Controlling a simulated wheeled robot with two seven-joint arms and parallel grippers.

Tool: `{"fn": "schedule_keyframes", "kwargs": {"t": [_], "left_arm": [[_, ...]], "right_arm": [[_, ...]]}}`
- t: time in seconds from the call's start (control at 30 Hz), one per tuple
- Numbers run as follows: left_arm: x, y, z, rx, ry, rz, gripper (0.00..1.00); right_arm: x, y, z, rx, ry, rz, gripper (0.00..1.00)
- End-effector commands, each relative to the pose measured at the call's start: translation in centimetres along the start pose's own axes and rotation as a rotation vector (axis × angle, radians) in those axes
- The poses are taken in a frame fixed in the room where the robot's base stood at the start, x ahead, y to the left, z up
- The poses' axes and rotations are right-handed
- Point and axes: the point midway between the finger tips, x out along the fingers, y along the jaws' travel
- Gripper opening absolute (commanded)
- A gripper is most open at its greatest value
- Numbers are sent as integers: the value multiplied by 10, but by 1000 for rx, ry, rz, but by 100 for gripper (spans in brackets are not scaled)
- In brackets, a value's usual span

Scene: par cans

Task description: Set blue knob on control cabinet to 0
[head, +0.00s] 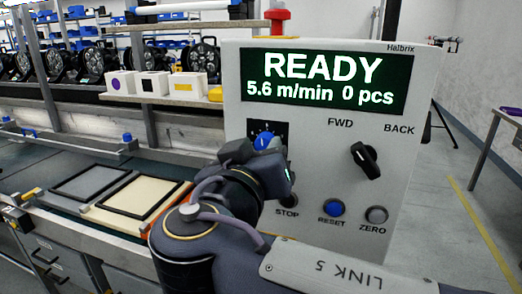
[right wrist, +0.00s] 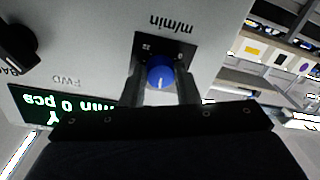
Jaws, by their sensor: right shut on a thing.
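The control cabinet (head: 317,165) is a light grey panel with a lit display (head: 325,82) reading "READY", "5.6 m/min" and "0 pcs". The blue knob (head: 264,141) sits on a black dial plate below the display's left part, half hidden by my gripper. In the right wrist view the blue knob (right wrist: 159,72) is between the two fingers, under the "m/min" label, with a light mark on it. My right gripper (head: 268,152) is shut on the knob, one finger on each side. My left gripper is not in view.
A black FWD/BACK selector (head: 365,160) is right of the knob. Below are the blue RESET button (head: 333,207), the grey ZERO button (head: 376,215) and STOP, its button mostly hidden by my arm. A conveyor with framed panels (head: 145,193) lies to the left.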

Motion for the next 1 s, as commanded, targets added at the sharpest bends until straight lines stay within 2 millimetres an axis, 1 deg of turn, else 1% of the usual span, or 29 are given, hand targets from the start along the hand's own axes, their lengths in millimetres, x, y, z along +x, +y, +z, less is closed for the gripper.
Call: {"fn": "schedule_keyframes", "kwargs": {"t": [0.47,0.77,1.0], "left_arm": [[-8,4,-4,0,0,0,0],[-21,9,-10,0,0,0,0],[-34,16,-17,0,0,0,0]], "right_arm": [[0,1,-2,-424,-25,-5,5],[0,2,-4,-711,-39,-9,5],[0,2,-5,-940,-52,-12,5]]}}
